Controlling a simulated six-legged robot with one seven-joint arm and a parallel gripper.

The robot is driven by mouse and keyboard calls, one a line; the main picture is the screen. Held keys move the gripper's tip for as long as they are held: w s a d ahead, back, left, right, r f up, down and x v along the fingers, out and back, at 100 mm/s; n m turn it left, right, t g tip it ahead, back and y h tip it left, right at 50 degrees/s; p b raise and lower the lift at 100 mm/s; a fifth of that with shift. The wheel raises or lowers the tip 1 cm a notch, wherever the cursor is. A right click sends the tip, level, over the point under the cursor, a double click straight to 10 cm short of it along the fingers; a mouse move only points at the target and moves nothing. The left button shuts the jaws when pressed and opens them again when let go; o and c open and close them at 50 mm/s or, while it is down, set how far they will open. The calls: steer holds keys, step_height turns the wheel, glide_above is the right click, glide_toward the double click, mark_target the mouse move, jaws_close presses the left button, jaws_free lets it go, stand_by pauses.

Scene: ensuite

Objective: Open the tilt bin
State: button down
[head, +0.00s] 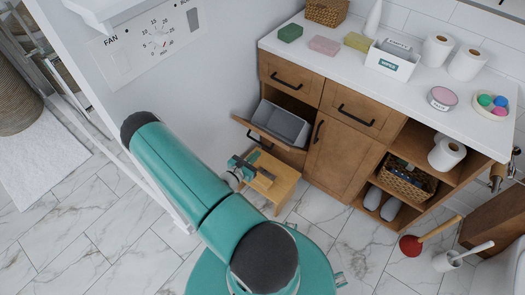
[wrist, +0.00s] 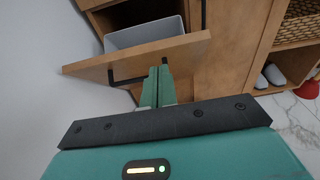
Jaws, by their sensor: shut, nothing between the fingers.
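The tilt bin is a wooden front panel (head: 291,155) with a black bar handle, in the cabinet's left bay. It is tilted outward at the top, and a grey bin (head: 282,122) shows in the gap behind it. In the wrist view the panel (wrist: 185,48) leans out with the grey bin (wrist: 145,33) behind it. The black handle (wrist: 124,80) is on its outer face. My gripper (wrist: 160,70) is shut and empty, its fingertips just below the panel's top edge, close to the handle. I cannot tell whether they touch. The head view shows my gripper (head: 248,163) in front of the panel.
A small wooden stool (head: 284,184) stands under my gripper, before the cabinet. A white wall panel (head: 155,42) is on the left. A closed drawer (head: 289,77) sits above the bin and a closed door (head: 340,158) to its right. A plunger (head: 412,245) stands at right.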

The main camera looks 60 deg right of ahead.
steer(key=shift+w+a+r, duration=0.1)
steer(key=shift+a+r, duration=0.05)
steer(key=shift+a, duration=0.4)
